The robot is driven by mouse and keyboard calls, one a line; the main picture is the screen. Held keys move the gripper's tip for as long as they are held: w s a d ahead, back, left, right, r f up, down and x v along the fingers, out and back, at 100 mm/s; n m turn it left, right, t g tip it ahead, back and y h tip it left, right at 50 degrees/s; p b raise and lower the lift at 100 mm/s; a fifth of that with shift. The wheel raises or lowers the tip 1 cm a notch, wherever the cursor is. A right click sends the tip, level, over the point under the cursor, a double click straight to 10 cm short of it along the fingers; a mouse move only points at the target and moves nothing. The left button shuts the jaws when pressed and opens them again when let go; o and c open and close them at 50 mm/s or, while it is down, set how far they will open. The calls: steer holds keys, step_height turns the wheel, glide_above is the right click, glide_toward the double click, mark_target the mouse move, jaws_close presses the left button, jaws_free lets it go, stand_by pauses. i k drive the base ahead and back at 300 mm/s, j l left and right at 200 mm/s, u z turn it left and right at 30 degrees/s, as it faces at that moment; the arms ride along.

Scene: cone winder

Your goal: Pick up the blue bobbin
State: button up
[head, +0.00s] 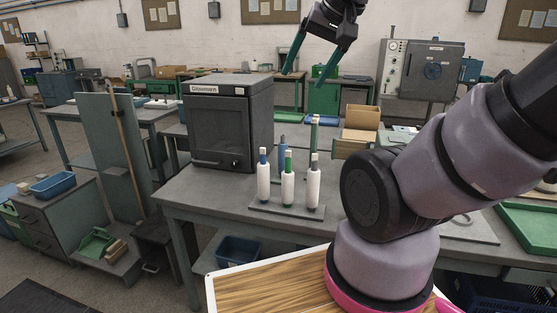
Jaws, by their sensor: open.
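A bobbin with a blue upper part and a white lower body (263,183) stands upright at the left end of a row on a low grey stand (287,211) on the grey table. A green-topped bobbin (288,188) stands in the middle and a grey-topped bobbin (313,190) at the right. My gripper (310,74) is high above the table, up and to the right of the blue bobbin and apart from it. Its two teal fingers are spread, with nothing between them.
Cardboard boxes (360,120) are at the back right. My arm covers the table's right part. The table's front left is clear.

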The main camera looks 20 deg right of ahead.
mark_target(283, 145)
steer(key=i+j+z, duration=0.2)
steer(key=i+j, duration=0.15)
steer(key=i+j+z, duration=0.2)
steer(key=i+j, duration=0.15)
steer(key=j, duration=0.2)
steer(key=i+j+z, duration=0.2)
steer(key=j, duration=0.3)
steer(key=i, duration=0.1)
